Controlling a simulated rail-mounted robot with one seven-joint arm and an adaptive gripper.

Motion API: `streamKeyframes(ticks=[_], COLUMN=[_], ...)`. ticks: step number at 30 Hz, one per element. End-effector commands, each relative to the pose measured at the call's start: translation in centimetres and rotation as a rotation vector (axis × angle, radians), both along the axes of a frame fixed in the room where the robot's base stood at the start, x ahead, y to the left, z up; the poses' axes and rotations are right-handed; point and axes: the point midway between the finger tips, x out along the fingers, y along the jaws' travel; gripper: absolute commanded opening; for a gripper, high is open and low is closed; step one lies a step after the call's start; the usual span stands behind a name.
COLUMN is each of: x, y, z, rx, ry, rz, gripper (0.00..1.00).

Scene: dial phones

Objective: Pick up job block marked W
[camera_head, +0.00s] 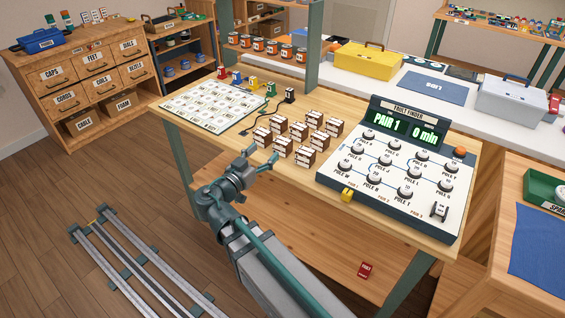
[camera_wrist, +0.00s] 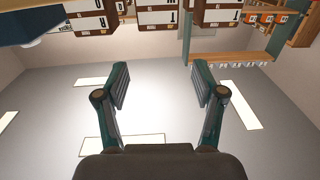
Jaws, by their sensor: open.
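Several brown-and-white job blocks (camera_head: 304,156) stand in rows on the wooden bench, left of the fault finder panel. Their letters are too small to read in the head view, so I cannot tell which one is marked W. In the wrist view a few blocks (camera_wrist: 158,18) show along the top edge, with letters upside down and partly cut off; no clear W can be read. My gripper (camera_head: 262,152) is at the bench's front edge, just in front of and left of the nearest blocks. Its two fingers (camera_wrist: 162,86) are apart with nothing between them.
The fault finder panel (camera_head: 352,192), reading "PAIR 1 0 min", fills the bench's right side. A white card sheet (camera_head: 205,103) lies at the left, with small coloured pieces and a black one (camera_head: 290,95) behind. A bench upright (camera_head: 314,45) rises behind the blocks.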

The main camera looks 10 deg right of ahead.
Motion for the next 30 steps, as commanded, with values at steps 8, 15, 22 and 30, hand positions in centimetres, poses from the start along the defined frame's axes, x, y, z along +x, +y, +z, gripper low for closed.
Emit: streamKeyframes(ticks=[8,15,22,30], x=[0.6,3.0,4.1,5.8], y=[-0.5,-2.9,-4.1,-6.0], z=[-2.2,-2.1,-2.1,-1.9], rx=[0.0,-0.001,-0.001,-0.001], ry=[0.0,0.001,0.001,0.001], rz=[-0.001,-0.003,0.0,-0.002], gripper=[0.69,0.69,0.69,0.69])
